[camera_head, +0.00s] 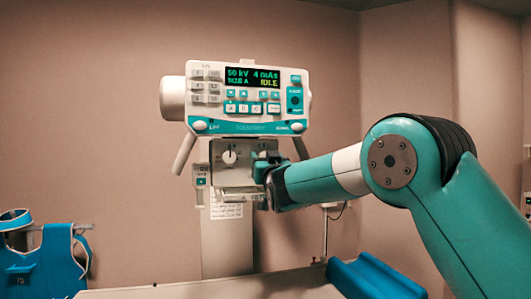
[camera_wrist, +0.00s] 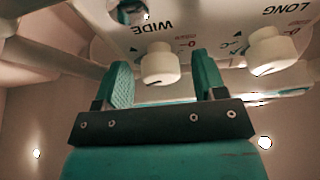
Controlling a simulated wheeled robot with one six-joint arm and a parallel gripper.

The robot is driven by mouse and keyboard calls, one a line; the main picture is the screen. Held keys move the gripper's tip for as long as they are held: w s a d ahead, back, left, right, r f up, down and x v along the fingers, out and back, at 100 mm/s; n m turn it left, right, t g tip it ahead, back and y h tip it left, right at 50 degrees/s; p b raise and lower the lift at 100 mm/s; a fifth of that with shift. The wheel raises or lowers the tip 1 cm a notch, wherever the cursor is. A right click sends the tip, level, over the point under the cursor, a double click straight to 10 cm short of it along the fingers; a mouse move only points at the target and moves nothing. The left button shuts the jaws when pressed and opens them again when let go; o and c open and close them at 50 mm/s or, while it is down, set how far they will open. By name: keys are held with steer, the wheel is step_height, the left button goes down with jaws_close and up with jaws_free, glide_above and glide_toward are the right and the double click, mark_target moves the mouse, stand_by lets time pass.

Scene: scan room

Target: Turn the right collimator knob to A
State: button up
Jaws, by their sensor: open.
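The collimator box (camera_head: 222,176) hangs under the control head. Its left white knob (camera_head: 230,157) shows in the head view; my arm's end mostly hides the right one. In the wrist view, with lettering upside down, the right collimator knob (camera_wrist: 160,66), by the word WIDE, stands between my two open teal fingers, with gaps beside it. The other knob (camera_wrist: 272,50), by the word LONG, is to the right. My gripper (camera_wrist: 161,72) is open; it also shows in the head view (camera_head: 262,171) at the box's right side. I cannot tell which mark the right knob points to.
The control head (camera_head: 246,98) above shows 50 kV, 4 mAs and IDLE. Angled handles (camera_head: 184,154) flank the box. A table edge (camera_head: 215,290) and a blue cushion (camera_head: 365,278) are below. A blue apron (camera_head: 45,258) hangs at left.

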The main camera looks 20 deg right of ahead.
steer(key=shift+w, duration=0.1)
steer(key=c, duration=0.9)
steer(key=shift+d+n+y+b, duration=0.1)
steer(key=shift+n+y+b, duration=0.25)
steer(key=shift+n, duration=0.25)
steer(key=shift+d+r+n+g+y+b, duration=0.1)
steer(key=shift+n+g+y+b, duration=0.95)
steer(key=shift+n, duration=2.05)
steer(key=shift+d+r+n+g+y+b, duration=0.1)
steer(key=shift+n+g+y+b, duration=0.45)
steer(key=shift+n+y+b, duration=1.7)
steer(key=shift+r+n+g+h+b, duration=0.1)
steer(key=shift+n+g+b, duration=0.75)
steer(key=shift+n, duration=3.1)
